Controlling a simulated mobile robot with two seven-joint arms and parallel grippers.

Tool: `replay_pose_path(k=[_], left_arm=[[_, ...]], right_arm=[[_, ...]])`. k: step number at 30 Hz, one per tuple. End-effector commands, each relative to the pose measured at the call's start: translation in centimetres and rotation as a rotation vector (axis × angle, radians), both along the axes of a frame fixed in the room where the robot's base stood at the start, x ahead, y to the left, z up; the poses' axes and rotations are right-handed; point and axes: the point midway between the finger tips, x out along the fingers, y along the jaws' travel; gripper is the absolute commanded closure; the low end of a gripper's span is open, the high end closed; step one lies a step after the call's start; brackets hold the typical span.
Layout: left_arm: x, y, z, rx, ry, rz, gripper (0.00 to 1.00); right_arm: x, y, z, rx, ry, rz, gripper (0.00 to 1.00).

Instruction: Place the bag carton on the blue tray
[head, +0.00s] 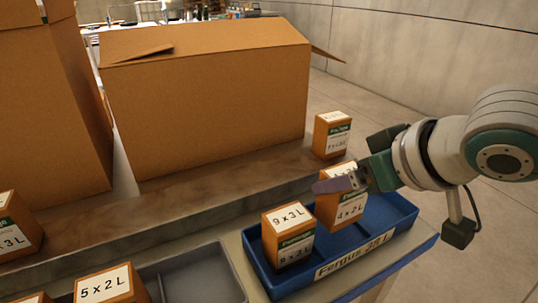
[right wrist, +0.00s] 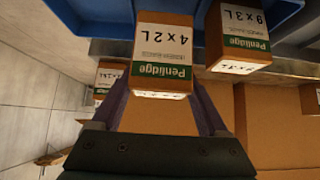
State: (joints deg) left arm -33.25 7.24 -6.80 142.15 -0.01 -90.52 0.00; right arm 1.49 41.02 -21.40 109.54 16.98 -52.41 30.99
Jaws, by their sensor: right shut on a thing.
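An orange-brown carton marked 4 x 2 L (head: 348,212) is between the fingers of my right gripper (head: 358,163). It is upright at the blue tray (head: 388,214), within its outline in the head view; I cannot tell whether its base touches the tray floor. In the right wrist view this carton (right wrist: 163,55) sits between both fingers, its Penlidge label facing the camera. No label I can read says bag. A 9 x 3 L carton (head: 288,240) stands in the tray's left part, close beside the held one. My left gripper is out of view.
A third carton (head: 331,135) stands on the ledge behind the tray. A large open cardboard box (head: 210,105) is at the back. A grey tray (head: 200,275) and several cartons, one marked 5 x 2 L (head: 104,286), are left. The blue tray's right end is free.

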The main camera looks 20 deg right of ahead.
Motion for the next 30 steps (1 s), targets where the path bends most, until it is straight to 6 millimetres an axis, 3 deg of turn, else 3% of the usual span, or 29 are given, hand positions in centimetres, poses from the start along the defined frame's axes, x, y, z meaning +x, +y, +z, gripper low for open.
replay_pose_path(k=[6, 19, 20, 26, 30], left_arm=[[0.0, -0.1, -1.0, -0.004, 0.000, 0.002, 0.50], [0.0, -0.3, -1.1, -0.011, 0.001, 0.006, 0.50], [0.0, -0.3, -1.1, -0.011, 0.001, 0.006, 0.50], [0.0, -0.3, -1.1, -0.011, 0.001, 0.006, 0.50], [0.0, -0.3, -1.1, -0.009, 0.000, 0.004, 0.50]], right_arm=[[0.0, 0.0, -3.5, 0.000, 0.002, 0.000, 0.87], [0.0, 0.0, -4.2, 0.001, 0.000, 0.001, 0.87], [0.0, 0.0, -4.3, 0.000, 0.001, 0.001, 0.22], [0.0, 0.0, -4.2, -0.001, 0.001, 0.001, 0.00], [0.0, 0.0, -4.2, -0.001, 0.001, 0.001, 0.00]])
